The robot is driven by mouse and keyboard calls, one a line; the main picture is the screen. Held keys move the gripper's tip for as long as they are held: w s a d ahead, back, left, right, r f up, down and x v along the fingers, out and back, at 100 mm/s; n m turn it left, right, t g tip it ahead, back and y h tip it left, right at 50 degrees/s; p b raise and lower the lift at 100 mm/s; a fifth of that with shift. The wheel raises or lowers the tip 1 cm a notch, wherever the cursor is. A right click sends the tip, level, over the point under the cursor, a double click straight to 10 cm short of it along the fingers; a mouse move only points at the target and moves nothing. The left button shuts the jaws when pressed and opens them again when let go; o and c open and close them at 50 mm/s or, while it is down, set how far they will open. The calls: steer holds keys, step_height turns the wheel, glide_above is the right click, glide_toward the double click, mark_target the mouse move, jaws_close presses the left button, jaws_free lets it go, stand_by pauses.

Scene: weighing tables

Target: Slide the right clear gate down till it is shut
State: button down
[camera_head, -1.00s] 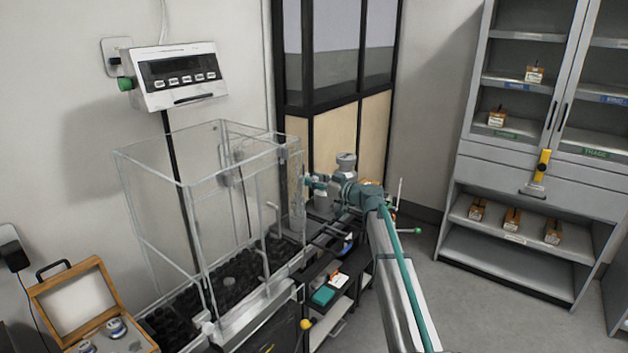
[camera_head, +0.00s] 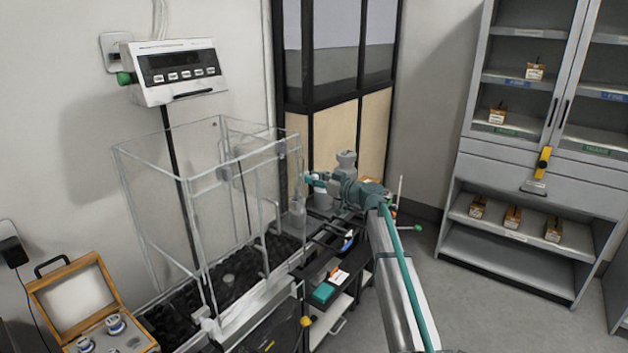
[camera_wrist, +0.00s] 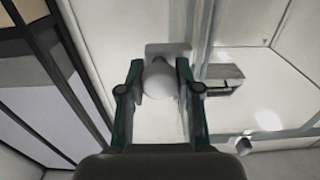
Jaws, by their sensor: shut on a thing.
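The clear weighing case (camera_head: 150,190) stands below the wall display, with its right side facing my gripper. The right clear gate (camera_head: 297,190) is on that side; its edges are faint, so how far it is open I cannot tell. My gripper (camera_head: 306,179) is beside the case's right edge. In the wrist view my gripper (camera_wrist: 160,72) is shut on a pale round knob (camera_wrist: 163,82), one finger on each side. A pale plate (camera_wrist: 168,49) shows behind the knob. The fingers hide the knob from the head view.
The display (camera_head: 180,72) hangs on the wall above the case. A wooden box (camera_head: 75,295) with metal weights lies open at left. A dark cart (camera_head: 335,285) stands under my arm. A grey cabinet (camera_head: 530,190) is at right, with clear floor before it.

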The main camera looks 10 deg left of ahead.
step_height(320, 180, down, 24)
steer(key=b, duration=2.7)
steer(key=shift+f+b, duration=0.25)
steer(key=shift+b, duration=0.05)
steer(key=shift+s, duration=0.1)
steer(key=c, duration=1.1)
jaws_free()
steer(key=shift+f, duration=0.15)
steer(key=shift+d, duration=0.1)
steer(key=v, duration=1.2)
